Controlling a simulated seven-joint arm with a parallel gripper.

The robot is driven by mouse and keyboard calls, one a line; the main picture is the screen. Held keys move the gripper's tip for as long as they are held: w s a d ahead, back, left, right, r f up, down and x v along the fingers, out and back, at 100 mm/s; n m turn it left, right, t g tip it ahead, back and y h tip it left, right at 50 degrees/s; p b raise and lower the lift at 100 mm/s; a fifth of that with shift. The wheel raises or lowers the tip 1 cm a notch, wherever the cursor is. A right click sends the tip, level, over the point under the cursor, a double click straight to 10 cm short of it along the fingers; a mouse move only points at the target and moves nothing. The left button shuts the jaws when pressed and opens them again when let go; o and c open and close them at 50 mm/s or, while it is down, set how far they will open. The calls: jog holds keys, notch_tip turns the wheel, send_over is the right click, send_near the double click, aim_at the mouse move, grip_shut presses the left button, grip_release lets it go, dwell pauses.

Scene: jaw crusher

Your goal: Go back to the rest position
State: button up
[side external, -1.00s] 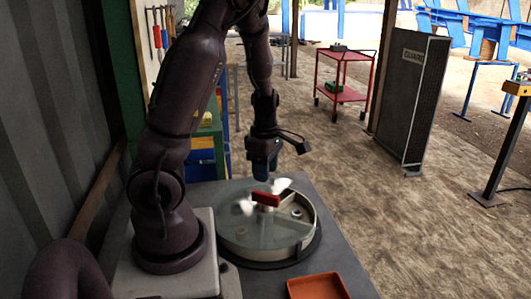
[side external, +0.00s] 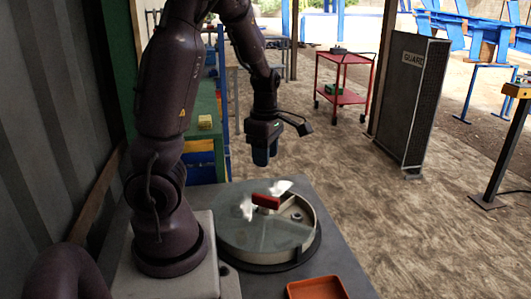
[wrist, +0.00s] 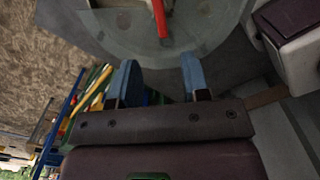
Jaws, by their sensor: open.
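My gripper (side external: 262,160) hangs in the air above the back part of the round crusher drum (side external: 240,240), pointing down. In the wrist view its two blue fingers (wrist: 158,82) are spread apart with nothing between them. The drum has a clear cover and a red handle bar (side external: 265,201) on top, with white pieces (side external: 246,208) beside it. The red bar also shows in the wrist view (wrist: 160,18), beyond the fingertips and apart from them.
An orange tray (side external: 317,288) lies at the table's front edge. A green bench (side external: 204,122) with a yellow item stands behind. A red cart (side external: 343,80) and a dark guard panel (side external: 408,98) stand on the floor to the right. The air around my gripper is clear.

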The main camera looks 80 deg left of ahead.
dwell(0.3)
jog(key=d+r+m+t, duration=0.2)
jog(key=d+r+m, duration=0.2)
jog(key=d+m, duration=0.3)
jog(key=s+d+r+m+t, duration=0.1)
jog(key=d+r+m, duration=0.4)
jog(key=m, duration=0.7)
jog(key=d+r+m+t, duration=0.2)
jog(key=d+r+m, duration=0.2)
jog(key=d+m, duration=0.5)
jog(key=shift+s+r+m+t, duration=0.2)
jog(key=shift+r+m+t, duration=0.1)
jog(key=shift+r+m, duration=0.1)
